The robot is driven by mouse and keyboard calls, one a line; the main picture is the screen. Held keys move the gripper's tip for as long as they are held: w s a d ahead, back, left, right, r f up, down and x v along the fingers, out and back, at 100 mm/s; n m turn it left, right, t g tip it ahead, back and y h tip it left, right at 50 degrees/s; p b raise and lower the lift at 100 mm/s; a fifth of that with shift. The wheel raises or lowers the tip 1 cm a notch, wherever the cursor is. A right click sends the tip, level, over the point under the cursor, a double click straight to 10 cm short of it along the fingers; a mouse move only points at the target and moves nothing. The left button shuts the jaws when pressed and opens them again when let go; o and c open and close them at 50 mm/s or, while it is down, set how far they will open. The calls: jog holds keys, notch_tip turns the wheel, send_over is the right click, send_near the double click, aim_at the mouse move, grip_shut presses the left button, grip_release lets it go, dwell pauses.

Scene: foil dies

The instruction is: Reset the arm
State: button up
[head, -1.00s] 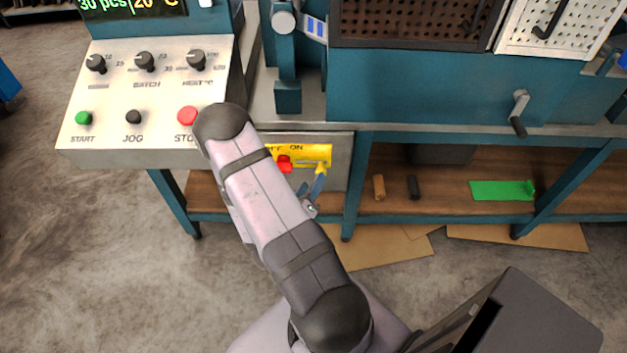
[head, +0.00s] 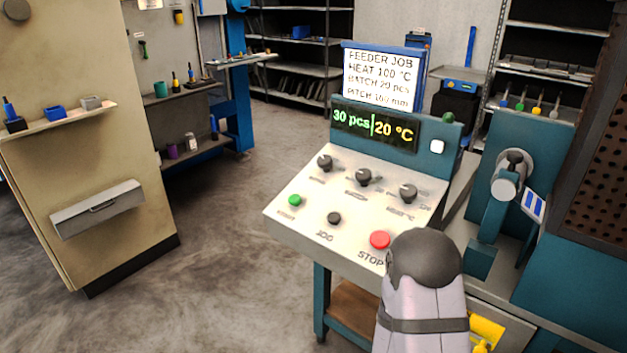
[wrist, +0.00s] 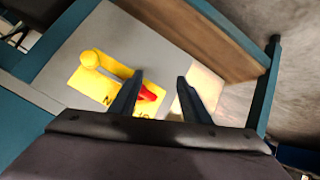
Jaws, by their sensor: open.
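Beyond the left finger is a yellow switch plate (wrist: 88,85) with a yellow rounded handle (wrist: 92,60) and a red part (wrist: 147,94) partly behind that finger. I cannot tell whether the finger touches it. In the head view the gripper is out of frame; only my arm shows at the bottom. A piece of the yellow switch (head: 487,330) shows beside the arm at the lower right.
The control panel (head: 310,225) has a green START button (head: 295,200), a black JOG button (head: 334,218), a red STOP button (head: 380,240) and three knobs. The display (head: 373,128) reads 30 pcs, 20 °C. The job sign (head: 382,76) reads heat 100 °C, batch 20 pcs. Open floor lies left.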

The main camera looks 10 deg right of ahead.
jog(key=w+a+r+n+y, duration=0.15)
jog(key=a+y, duration=0.35)
jog(key=a, duration=0.5)
jog(key=s+a+r+n+g+y, duration=0.2)
jog(key=s+a+r+g+y, duration=0.1)
jog(key=s+a+r, duration=0.4)
jog(key=s+a+r+g, duration=0.1)
jog(key=s+r+g, duration=0.2)
jog(key=s, duration=0.6)
notch_tip(320, 180, up, 23)
jog(key=p, duration=2.3)
jog(key=shift+r+n+g, duration=0.15)
jog(key=shift+n+g, duration=0.15)
jog(key=shift+n, duration=0.15)
notch_tip(320, 180, down, 63)
jog(key=b, duration=6.2)
jog(key=shift+r, duration=0.15)
